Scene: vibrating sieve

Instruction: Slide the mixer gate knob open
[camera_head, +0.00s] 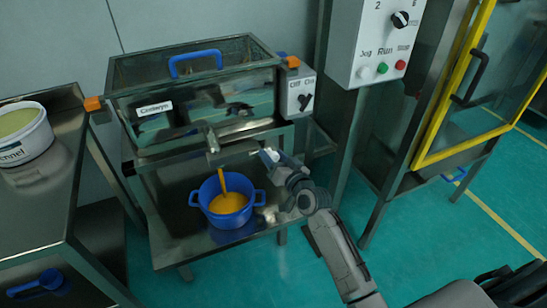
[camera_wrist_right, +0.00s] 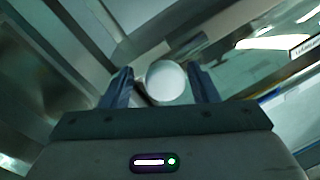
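The mixer gate knob (camera_wrist_right: 165,82) is a white round knob. In the head view the white knob (camera_head: 270,155) shows at the tip of my right gripper (camera_head: 274,160), beside the metal outlet (camera_head: 212,140) on the front of the glass-sided machine (camera_head: 195,105). The right gripper is open around the knob; contact is not clear. My left gripper is not in view.
An orange stream runs from the outlet into a blue two-handled pot (camera_head: 213,187) on the lower shelf (camera_head: 178,225). A switch box (camera_head: 297,93) is above my right gripper. A control panel (camera_head: 375,45) and yellow-framed door (camera_head: 425,130) stand right; a steel table (camera_head: 65,190) stands left.

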